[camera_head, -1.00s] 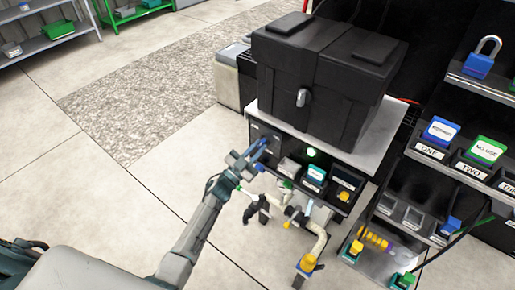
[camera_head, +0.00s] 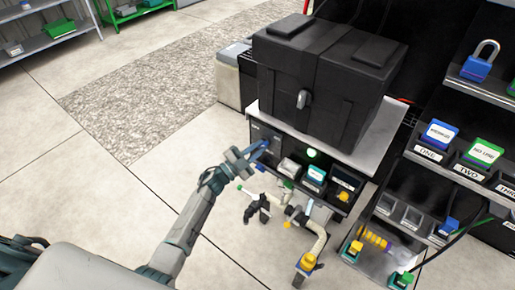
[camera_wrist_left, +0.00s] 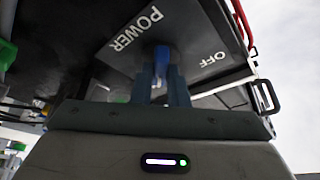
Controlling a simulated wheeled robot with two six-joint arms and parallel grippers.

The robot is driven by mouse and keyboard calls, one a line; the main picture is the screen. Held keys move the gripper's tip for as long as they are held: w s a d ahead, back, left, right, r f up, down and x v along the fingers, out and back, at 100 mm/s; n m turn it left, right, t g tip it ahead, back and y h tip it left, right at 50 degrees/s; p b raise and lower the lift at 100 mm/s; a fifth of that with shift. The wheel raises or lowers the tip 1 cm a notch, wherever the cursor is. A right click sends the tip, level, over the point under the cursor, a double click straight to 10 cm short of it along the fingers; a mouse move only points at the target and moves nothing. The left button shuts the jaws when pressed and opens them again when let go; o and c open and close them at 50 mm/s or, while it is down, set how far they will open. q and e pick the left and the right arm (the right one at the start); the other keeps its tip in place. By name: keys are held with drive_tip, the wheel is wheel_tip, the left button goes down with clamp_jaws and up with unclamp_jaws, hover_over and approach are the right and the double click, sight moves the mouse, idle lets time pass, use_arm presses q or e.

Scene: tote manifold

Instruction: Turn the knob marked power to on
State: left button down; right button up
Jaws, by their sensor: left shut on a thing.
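The power knob is blue and shows in the left wrist view (camera_wrist_left: 161,58), between my left fingertips. It sits on a dark panel (camera_wrist_left: 185,30) with the white words POWER and OFF. My left gripper (camera_wrist_left: 161,75) is shut on the knob; the fingers hide part of it, and I cannot tell exactly where it points. In the head view my left gripper (camera_head: 258,152) is at the left end of the front panel of the bench unit, under the black case. My right gripper is not in view.
A black latched case (camera_head: 325,70) stands on the grey bench top (camera_head: 375,135). A green light (camera_head: 312,153) glows on the front. Below are pale pipes with a black handle (camera_head: 257,208). The floor at left is clear.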

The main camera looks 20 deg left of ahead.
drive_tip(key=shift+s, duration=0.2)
use_arm(q)
drive_tip(key=c, duration=1.4)
unclamp_jaws()
drive_tip(key=shift+c, duration=0.2)
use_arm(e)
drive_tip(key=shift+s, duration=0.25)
